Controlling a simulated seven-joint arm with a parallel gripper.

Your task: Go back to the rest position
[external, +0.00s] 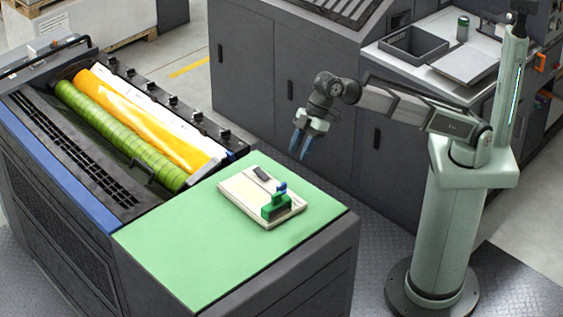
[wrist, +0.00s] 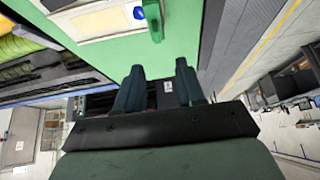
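My gripper (external: 300,144) hangs in the air to the right of the green-topped table (external: 165,248), above the gap before the dark cabinets. Its two blue fingers point down. In the wrist view my gripper (wrist: 158,82) shows its two fingers apart with nothing between them. My arm reaches left from its pale green column, bent at the elbow.
On the table lies a cream board (external: 235,200) with a green block (external: 276,207), a blue knob (external: 281,187) and a small black piece (external: 262,173). The ink unit with a green roller (external: 120,135) and orange sheet (external: 140,112) stands left. Dark cabinets (external: 290,80) stand behind.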

